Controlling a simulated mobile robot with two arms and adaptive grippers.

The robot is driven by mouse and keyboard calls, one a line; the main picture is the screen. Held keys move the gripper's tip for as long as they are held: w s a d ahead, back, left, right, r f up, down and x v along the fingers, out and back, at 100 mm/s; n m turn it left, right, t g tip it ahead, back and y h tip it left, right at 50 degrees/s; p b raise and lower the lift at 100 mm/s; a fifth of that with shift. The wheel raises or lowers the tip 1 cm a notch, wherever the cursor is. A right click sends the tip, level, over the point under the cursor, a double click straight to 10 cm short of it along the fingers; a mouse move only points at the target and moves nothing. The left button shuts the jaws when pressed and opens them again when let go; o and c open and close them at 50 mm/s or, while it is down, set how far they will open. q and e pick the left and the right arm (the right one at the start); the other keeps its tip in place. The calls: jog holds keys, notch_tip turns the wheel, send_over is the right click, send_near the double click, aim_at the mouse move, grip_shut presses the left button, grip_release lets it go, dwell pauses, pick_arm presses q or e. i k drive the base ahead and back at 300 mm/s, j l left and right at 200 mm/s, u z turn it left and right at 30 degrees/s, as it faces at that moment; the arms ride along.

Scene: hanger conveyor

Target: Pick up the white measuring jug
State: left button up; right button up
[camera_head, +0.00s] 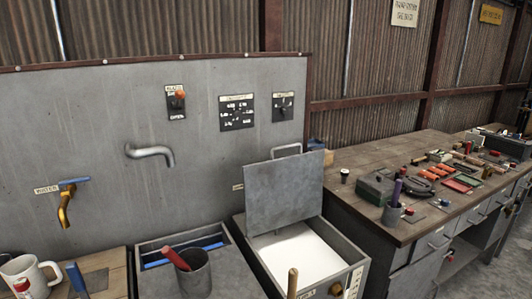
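A white jug (32,273) with a handle on its right side stands at the lower left corner of the head view. It looks upright, and the left and bottom edges of the picture cut it off. A small red-topped thing (22,287) overlaps its front. I cannot make out measuring marks on it. Neither of my grippers is in view.
A wooden top (103,265) with a blue upright piece (76,279) lies right of the jug. A grey cup (194,275) holds a red-handled tool. An open-lidded bin (345,255) holds white material. A cluttered workbench (345,185) stands right. A yellow tap (66,205) is on the wall panel.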

aim_at(28, 266)
jog(key=u, duration=1.45)
